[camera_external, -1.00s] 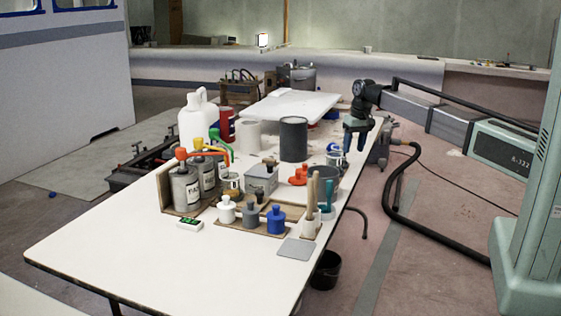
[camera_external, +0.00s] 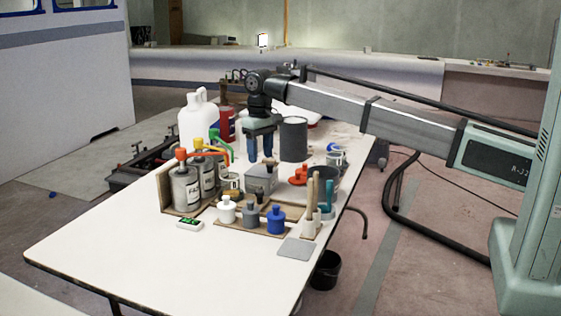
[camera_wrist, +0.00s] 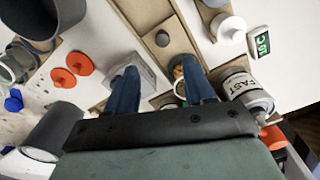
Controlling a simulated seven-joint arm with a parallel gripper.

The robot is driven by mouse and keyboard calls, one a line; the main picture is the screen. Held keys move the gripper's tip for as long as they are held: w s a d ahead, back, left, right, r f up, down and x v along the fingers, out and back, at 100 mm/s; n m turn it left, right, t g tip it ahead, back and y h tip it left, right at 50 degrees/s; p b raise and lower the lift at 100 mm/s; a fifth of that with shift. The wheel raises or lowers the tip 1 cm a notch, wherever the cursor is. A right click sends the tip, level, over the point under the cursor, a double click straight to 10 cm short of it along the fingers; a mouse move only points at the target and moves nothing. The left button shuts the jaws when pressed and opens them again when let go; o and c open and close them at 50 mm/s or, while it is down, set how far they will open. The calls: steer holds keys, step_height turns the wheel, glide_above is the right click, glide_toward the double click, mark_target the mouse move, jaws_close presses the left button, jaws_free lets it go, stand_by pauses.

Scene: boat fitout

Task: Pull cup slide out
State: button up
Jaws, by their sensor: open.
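My gripper (camera_external: 259,157) is open, blue fingers pointing down, above the area of the grey box (camera_external: 259,180) and the small metal cup (camera_external: 231,182). In the wrist view the fingers (camera_wrist: 160,100) are apart with nothing held between them. The grey box (camera_wrist: 135,72) is by the left finger; the metal cup (camera_wrist: 180,88) is by the right finger and partly hidden. A wooden strip (camera_wrist: 158,78) shows between the fingers, with a dark round knob (camera_wrist: 162,39) farther up. I cannot tell for sure which piece is the cup slide.
Grey pump bottles (camera_external: 186,190) stand left. White, grey and blue stoppered bottles (camera_external: 276,219) stand in front on a wooden tray. Orange discs (camera_external: 299,175) and a brush holder (camera_external: 309,226) are right. A dark can (camera_external: 293,139) stands behind. The table's front (camera_external: 150,262) is clear.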

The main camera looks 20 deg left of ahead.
mark_target(260, 191)
step_height(260, 191, down, 14)
steer(key=shift+s+r, duration=0.15)
stand_by(0.5)
jaws_close()
stand_by(0.5)
